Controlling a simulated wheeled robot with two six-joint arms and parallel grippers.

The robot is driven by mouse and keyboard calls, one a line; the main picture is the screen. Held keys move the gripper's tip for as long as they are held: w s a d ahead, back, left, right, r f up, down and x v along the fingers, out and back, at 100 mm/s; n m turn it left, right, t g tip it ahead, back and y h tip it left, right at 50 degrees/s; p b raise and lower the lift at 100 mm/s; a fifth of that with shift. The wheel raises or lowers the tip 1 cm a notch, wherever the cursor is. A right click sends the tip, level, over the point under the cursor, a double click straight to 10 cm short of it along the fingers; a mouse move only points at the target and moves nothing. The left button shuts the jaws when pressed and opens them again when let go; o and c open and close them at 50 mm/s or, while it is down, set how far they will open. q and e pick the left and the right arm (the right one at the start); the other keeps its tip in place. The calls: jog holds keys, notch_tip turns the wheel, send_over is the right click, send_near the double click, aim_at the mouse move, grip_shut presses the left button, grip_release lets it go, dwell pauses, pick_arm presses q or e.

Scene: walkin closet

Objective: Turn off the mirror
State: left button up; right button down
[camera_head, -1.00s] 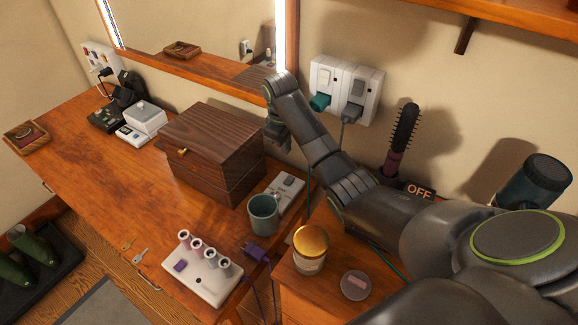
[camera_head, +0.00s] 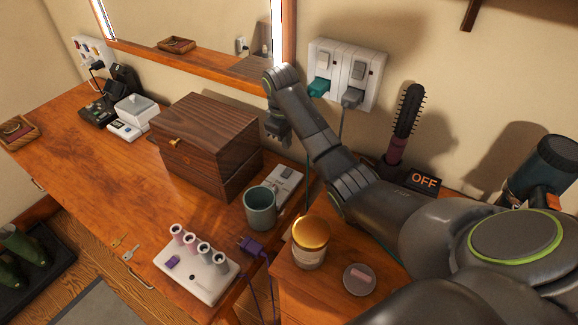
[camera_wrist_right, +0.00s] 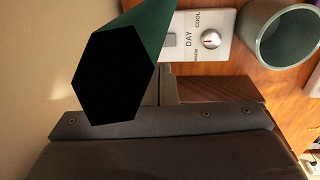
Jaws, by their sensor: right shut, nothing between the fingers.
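The mirror (camera_head: 205,22) hangs on the back wall in a wooden frame, with pale strips (camera_head: 277,28) along its sides. A white control (camera_head: 284,186) lies on the table between the wooden box and the teal mug. In the right wrist view it shows a dial (camera_wrist_right: 211,39) marked DAY and COOL and a grey switch, partly hidden by a dark green shape close to the lens. My right gripper (camera_head: 284,141) points down near the wall, behind and above the control, shut and empty. I see no contact with the control. My left gripper is out of view.
A wooden box (camera_head: 205,140) stands left of my right gripper, the teal mug (camera_head: 260,208) in front. Plugged wall sockets (camera_head: 343,75) are above my forearm. A hairbrush (camera_head: 405,120), OFF sign (camera_head: 424,182) and candle jar (camera_head: 310,243) stand near my arm.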

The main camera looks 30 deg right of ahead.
aim_at(290, 171)
jog(key=f, duration=0.7)
jog(key=d+f, duration=0.1)
jog(key=f, duration=0.3)
jog(key=shift+w, duration=0.3)
